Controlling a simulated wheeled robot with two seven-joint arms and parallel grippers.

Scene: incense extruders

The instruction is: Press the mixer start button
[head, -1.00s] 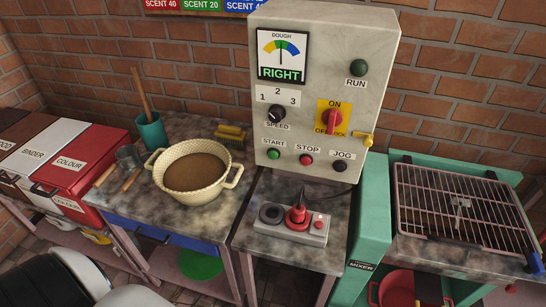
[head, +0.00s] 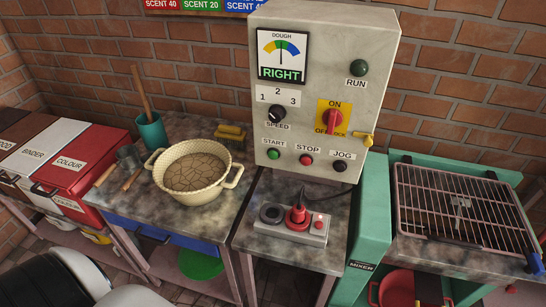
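The green start button (head: 273,154) sits at the lower left of the pale control box (head: 325,60), under a START label. A red stop button (head: 306,160) and a black jog button (head: 340,166) are to its right. The black speed knob (head: 276,113) and the red on/off switch (head: 332,121) are above. The green run lamp (head: 358,68) looks dark. The dough gauge (head: 282,55) reads RIGHT. The green mixer body (head: 372,220) with a MIXER label stands at the right. Neither gripper shows in the head view.
A cream two-handled bowl (head: 196,198) of brown, cracked-looking contents stands on the left table, by a teal cup (head: 151,133) and a brush (head: 230,132). A socket block (head: 291,226) with a red plug stands below the control box. A wire rack (head: 465,205) lies at the right.

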